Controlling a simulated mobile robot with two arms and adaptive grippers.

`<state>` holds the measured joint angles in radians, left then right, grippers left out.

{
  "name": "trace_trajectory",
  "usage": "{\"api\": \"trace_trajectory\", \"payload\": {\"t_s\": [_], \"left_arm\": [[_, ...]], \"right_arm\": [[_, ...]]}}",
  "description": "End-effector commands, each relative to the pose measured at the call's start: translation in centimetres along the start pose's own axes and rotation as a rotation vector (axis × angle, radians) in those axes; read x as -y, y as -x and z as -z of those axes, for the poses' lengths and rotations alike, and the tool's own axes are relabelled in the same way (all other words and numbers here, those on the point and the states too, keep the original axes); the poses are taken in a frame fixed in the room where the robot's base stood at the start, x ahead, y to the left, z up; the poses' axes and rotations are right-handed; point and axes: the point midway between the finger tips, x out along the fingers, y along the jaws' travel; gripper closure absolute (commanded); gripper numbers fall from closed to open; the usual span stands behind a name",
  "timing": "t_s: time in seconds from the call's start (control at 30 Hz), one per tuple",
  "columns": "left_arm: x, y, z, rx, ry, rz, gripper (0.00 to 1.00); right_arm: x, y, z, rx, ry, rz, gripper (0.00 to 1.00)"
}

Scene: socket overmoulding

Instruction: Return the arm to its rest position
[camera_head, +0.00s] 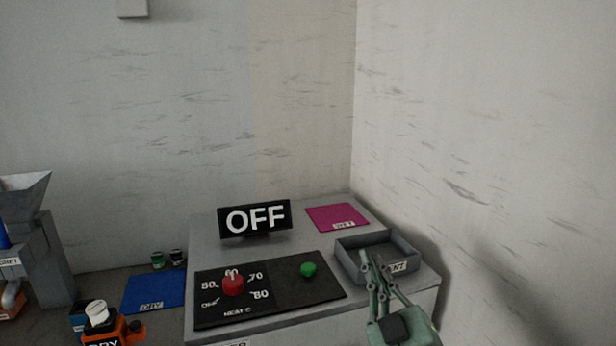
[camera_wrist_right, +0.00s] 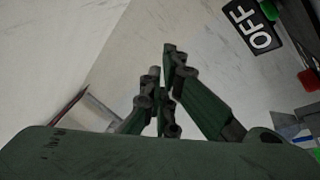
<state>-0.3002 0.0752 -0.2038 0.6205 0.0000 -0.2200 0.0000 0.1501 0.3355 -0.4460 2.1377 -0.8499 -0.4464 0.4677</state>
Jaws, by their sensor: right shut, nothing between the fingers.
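My right gripper (camera_head: 371,262) is green and comes in from the lower right in the head view. Its fingers are together with nothing between them, and they show in front of the grey tray (camera_head: 345,262). In the right wrist view the closed fingers (camera_wrist_right: 165,75) point up toward the pale wall. I cannot tell how high the fingertips are above the tray. My left gripper is not in view.
A grey cabinet carries a black OFF display (camera_head: 255,219), a panel with a red knob (camera_head: 233,286) and green button (camera_head: 308,269), and a magenta mat (camera_head: 336,217). A blue mat (camera_head: 155,292) and grey machine (camera_head: 45,250) are left. Walls rise behind and right.

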Motion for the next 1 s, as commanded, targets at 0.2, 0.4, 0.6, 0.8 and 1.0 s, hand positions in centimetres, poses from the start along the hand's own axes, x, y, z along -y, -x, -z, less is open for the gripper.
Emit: {"api": "trace_trajectory", "payload": {"t_s": [0.2, 0.4, 0.6, 0.8, 1.0], "left_arm": [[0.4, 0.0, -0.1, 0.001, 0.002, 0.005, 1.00], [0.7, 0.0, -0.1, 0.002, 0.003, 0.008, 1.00], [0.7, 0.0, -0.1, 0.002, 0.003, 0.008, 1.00], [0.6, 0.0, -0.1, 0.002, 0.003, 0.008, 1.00], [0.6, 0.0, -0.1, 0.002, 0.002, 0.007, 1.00]], "right_arm": [[1.4, 10.2, -13.3, 0.584, -0.205, -0.004, 1.00], [5.3, 22.8, -19.8, 1.038, -0.321, 0.121, 1.00], [8.3, 32.5, -20.7, 1.326, -0.390, 0.272, 1.00], [10.2, 40.0, -19.5, 1.522, -0.441, 0.416, 1.00], [12.8, 42.1, -22.1, 1.582, -0.450, 0.465, 1.00]]}}
